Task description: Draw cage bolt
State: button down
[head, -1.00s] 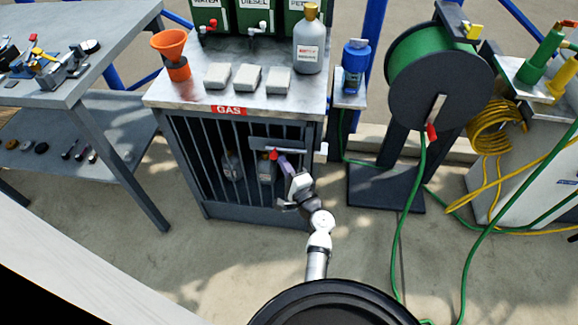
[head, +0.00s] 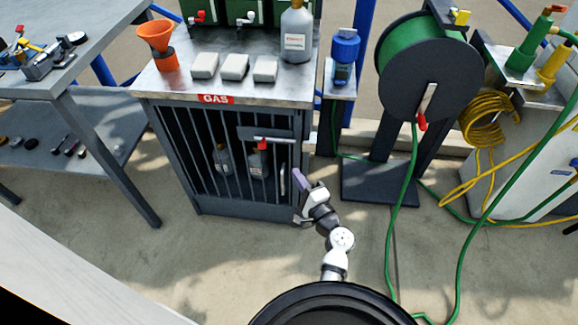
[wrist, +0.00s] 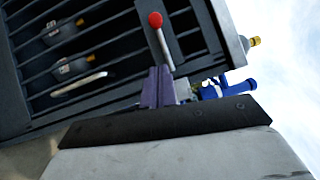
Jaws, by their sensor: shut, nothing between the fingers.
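The gas cage (head: 215,205) is a dark barred cabinet with a red GAS label. Its bolt, with a red knob (head: 262,146) and a pale metal rod, lies across a dark plate high on the right of the cage front. In the wrist view the red knob (wrist: 155,20) is on a silver stem, above my fingers in the picture. My gripper (head: 299,180) has purple fingers, shut and empty, by the cage's lower right front. The fingers (wrist: 157,88) show no grip on the knob. The far end of the bolt is hard to make out.
A silver door handle (head: 283,182) is left of my gripper. Bottles stand behind the bars. The cage top (head: 190,90) carries a funnel, pale blocks and a grey bottle. A hose reel (head: 430,75) stands right, with green hose on the floor. A bench (head: 60,85) is left.

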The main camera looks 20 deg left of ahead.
jog(key=shift+v, duration=1.5)
